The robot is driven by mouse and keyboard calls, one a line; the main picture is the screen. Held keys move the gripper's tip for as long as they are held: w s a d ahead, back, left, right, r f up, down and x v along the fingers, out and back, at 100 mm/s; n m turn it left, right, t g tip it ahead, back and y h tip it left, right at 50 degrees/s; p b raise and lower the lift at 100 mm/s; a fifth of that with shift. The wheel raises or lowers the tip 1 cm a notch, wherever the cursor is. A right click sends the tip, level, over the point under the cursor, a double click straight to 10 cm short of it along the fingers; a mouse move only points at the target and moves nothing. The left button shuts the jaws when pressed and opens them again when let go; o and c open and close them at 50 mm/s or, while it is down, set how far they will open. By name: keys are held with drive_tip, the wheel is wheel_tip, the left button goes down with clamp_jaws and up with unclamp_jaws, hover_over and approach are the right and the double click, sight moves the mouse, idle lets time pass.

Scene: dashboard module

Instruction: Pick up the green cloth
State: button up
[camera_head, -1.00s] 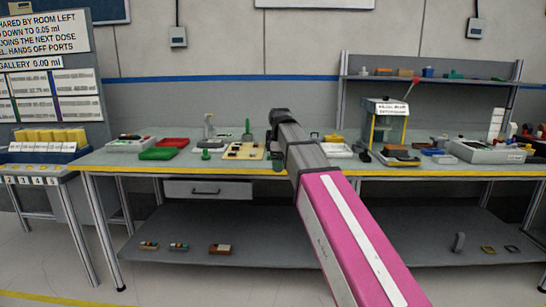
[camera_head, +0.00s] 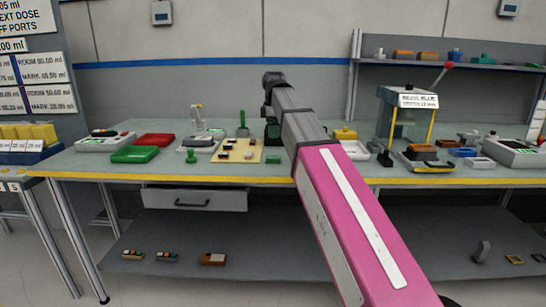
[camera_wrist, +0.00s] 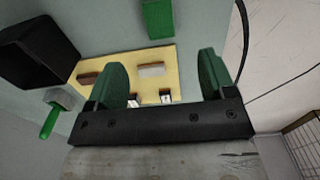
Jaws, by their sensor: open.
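A flat green rectangular piece (camera_head: 135,154) lies on the left part of the bench in the head view, in front of a red one; I cannot tell surely whether it is cloth or a tray. My gripper (camera_wrist: 160,76) shows in the wrist view with its two green fingers apart and nothing between them. It is above a yellow board (camera_wrist: 150,62) with small blocks on it. A green block-like thing (camera_wrist: 160,18) shows beyond the board at the top edge. In the head view my arm hides part of the bench, and the fingers are hard to make out.
A press-like stand (camera_head: 405,115) is at the right. A drawer (camera_head: 195,199) is below the front edge.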

sight(273, 157)
wheel_tip(273, 157, down, 11)
drive_tip(key=shift+w+a+r, duration=0.1)
drive_tip(key=shift+a+r, duration=0.05)
drive_tip(key=c, duration=1)
